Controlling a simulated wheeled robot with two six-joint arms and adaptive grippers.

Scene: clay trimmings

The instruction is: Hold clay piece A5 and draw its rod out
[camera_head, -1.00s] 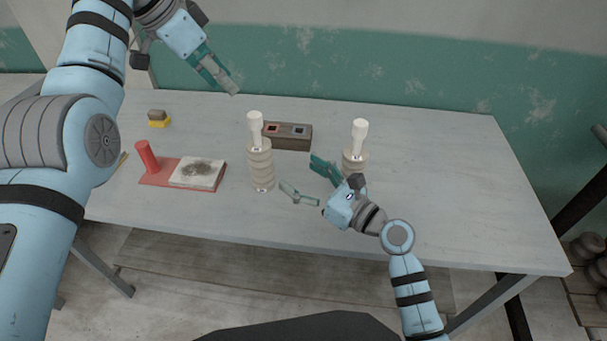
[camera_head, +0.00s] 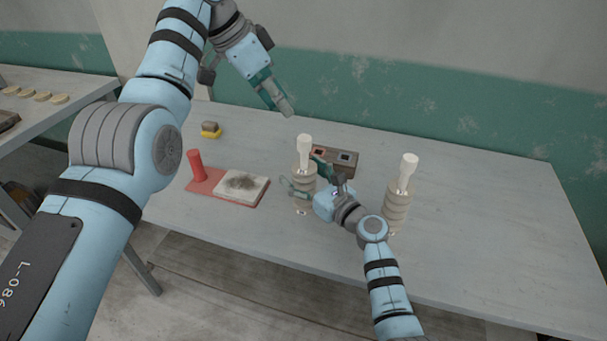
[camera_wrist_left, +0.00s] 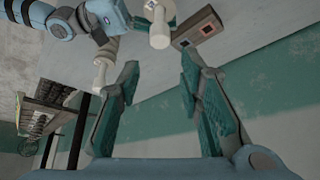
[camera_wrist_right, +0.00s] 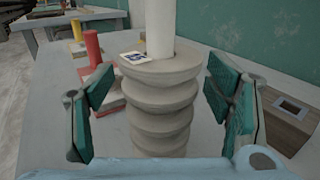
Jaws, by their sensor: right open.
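Two ribbed beige clay pieces stand upright on the table, each with a pale rod out of its top. The left clay piece (camera_head: 303,176) has its rod (camera_head: 304,149) in place. My right gripper (camera_head: 309,178) is open, its fingers on either side of this piece; the right wrist view shows the ribbed clay (camera_wrist_right: 160,110) between them. A small label (camera_wrist_right: 134,58) lies on its top, too small to read. The right clay piece (camera_head: 396,210) with its rod (camera_head: 408,173) stands apart. My left gripper (camera_head: 272,92) is open and empty, above and behind the left piece.
A brown block (camera_head: 338,172) with two square sockets stands behind the left piece. A red board (camera_head: 205,186) with a red post and a smudged pale slab (camera_head: 241,186) lies to the left. The right side is clear.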

